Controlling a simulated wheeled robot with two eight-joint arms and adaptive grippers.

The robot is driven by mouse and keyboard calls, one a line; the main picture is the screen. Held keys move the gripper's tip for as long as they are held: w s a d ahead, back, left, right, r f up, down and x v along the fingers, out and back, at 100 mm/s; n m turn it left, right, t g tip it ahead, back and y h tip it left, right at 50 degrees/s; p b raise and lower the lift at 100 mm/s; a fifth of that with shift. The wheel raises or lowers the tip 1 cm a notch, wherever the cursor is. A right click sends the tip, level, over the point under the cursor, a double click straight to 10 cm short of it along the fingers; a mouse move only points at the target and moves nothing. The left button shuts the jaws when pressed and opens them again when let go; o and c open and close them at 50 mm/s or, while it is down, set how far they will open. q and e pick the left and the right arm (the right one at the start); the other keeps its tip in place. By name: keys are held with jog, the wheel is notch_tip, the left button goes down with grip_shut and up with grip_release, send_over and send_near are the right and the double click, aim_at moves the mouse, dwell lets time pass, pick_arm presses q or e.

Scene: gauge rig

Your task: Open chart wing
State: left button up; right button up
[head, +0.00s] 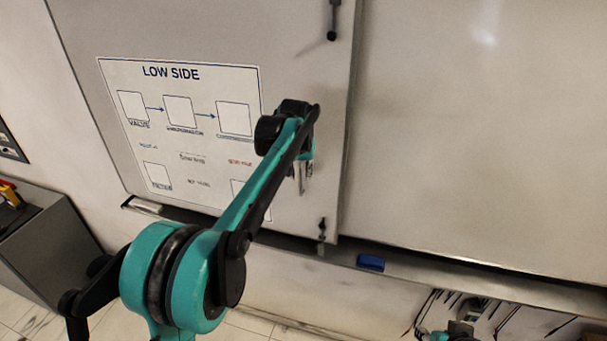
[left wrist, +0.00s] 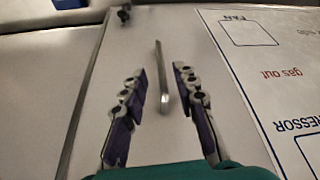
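The chart wing (head: 220,40) is a pale panel with a "LOW SIDE" diagram sheet (head: 200,75), lying flat against the board behind it. Its right edge runs down the middle of the head view. A metal bar handle (left wrist: 160,80) stands on the bare strip beside the sheet. My left gripper (head: 304,175) is in front of this strip, mostly hidden by its own wrist in the head view. In the left wrist view its open fingers (left wrist: 159,70) are on both sides of the handle, with a gap on each side. Teal and dark parts at the lower right (head: 455,331) look like my right arm; its fingers cannot be made out.
The wide whiteboard (head: 470,120) to the right is bare. A ledge (head: 440,276) with a blue block (head: 370,262) runs below it. Dark fittings (head: 332,30) sit near the wing's right edge. A grey cabinet (head: 50,250) stands at the lower left.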

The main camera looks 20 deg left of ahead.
aim_at(300, 181)
pick_arm(q)
jog(key=p+x, duration=0.1)
jog(key=x, duration=0.5)
jog(key=shift+w+f, duration=0.1)
grip_shut()
